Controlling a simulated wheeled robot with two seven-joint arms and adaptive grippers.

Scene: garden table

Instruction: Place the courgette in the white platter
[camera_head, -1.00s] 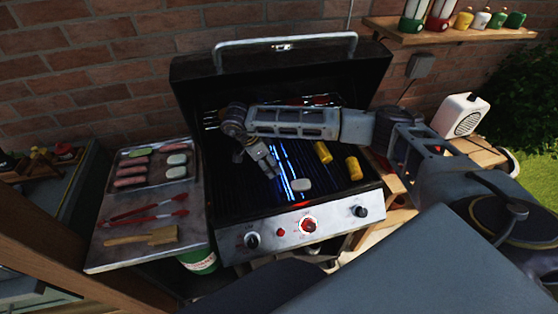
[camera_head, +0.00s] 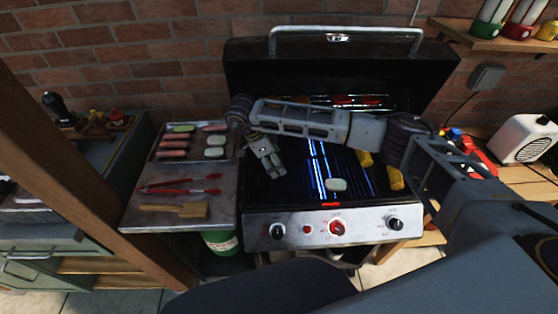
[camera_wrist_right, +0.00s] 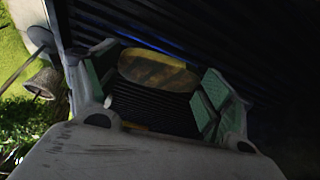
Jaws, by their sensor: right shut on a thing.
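My right gripper (camera_head: 273,168) hangs over the left part of the grill (camera_head: 300,190), fingers pointing down. In the head view I cannot make out the held piece. I cannot make out a white platter in either view. My left gripper is not in view.
A pale oval piece (camera_head: 336,185) and yellow corn pieces (camera_head: 395,178) lie on the grill. To the left, a side shelf (camera_head: 140,220) bears a food tray (camera_head: 157,143), red tongs (camera_head: 185,190) and a brush (camera_head: 178,209). The raised lid (camera_head: 330,65) stands behind.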

